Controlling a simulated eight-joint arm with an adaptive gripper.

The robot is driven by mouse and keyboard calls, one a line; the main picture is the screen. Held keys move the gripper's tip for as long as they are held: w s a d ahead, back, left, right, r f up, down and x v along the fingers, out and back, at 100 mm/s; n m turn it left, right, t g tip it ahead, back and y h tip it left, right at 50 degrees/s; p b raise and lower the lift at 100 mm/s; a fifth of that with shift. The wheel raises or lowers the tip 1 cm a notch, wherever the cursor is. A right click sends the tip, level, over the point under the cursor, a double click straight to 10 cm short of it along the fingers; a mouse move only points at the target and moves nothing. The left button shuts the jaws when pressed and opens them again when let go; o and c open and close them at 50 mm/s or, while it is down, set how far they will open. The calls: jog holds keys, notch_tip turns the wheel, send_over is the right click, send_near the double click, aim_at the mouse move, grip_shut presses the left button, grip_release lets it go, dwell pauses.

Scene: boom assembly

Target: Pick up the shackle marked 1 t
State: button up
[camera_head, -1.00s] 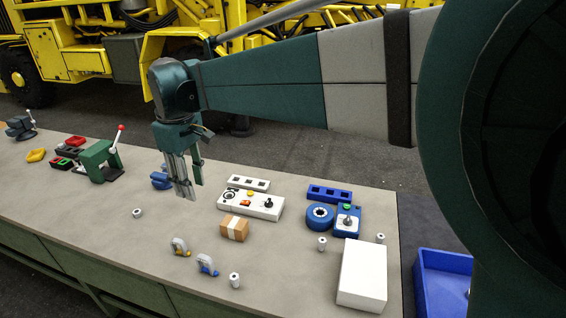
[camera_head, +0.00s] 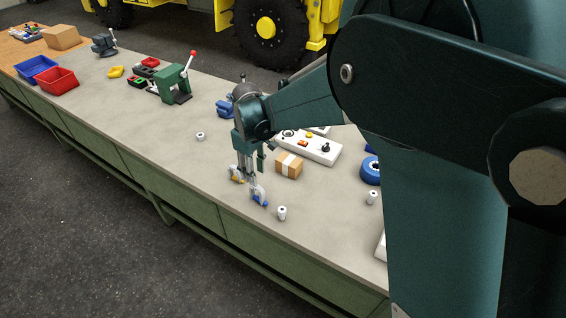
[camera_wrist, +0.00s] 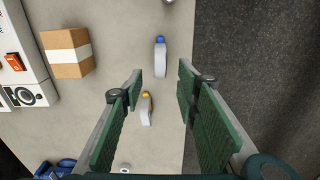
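Two small grey shackles lie near the bench's front edge. One has a yellow pin (camera_head: 236,175) and also shows in the wrist view (camera_wrist: 146,109). The other has a blue pin (camera_head: 259,197) and also shows in the wrist view (camera_wrist: 160,57). I cannot read a load mark on either. My gripper (camera_wrist: 160,73) is open and empty, pointing down above the shackles. In the wrist view both shackles show between the lines of the fingers, with the yellow-pinned one lower in the picture. In the head view the fingers (camera_head: 250,172) partly cover the shackles.
A taped cardboard box (camera_head: 288,165) and a white control panel (camera_head: 318,149) stand behind the shackles. White cylinders (camera_head: 281,213) stand nearby. A green press (camera_head: 171,85) is farther left.

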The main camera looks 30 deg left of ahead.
aim_at(257, 188)
notch_tip(257, 188, down, 6)
jog(key=shift+f, duration=0.1)
dwell(0.4)
jog(key=shift+f, duration=1.25)
jog(key=shift+f, duration=0.1)
jog(key=shift+d+f+b, duration=0.15)
jog(key=shift+f+b, duration=0.15)
jog(key=shift+f, duration=2.2)
jog(key=shift+c, duration=0.4)
grip_shut()
